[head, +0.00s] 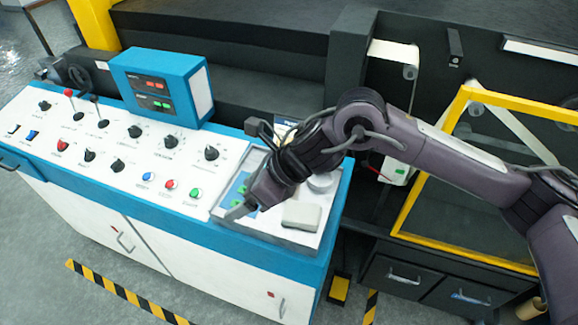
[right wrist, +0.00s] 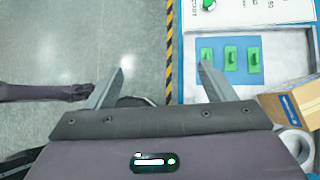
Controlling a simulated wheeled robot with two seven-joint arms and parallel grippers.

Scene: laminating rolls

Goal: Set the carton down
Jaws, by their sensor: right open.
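The carton (right wrist: 295,102), a brown cardboard box with a blue label, sits at the back edge of the tray (right wrist: 193,35) in the right wrist view, tilted in the picture and cut by the frame edge. In the head view my right arm hides most or all of it. My right gripper (head: 247,172) is open and empty above the tray. In the right wrist view its two fingers (right wrist: 162,85) are spread, with the carton outside them to the right. A dark limb, apparently my left arm (right wrist: 45,92), shows at the left; its jaws are unclear.
The tray also holds green pieces (right wrist: 229,58), a white roll (right wrist: 297,143) and a pale grey block (head: 301,215). A control panel (head: 120,140) with knobs, levers and a blue display box (head: 160,85) lies left. A yellow-framed guard (head: 450,110) stands right.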

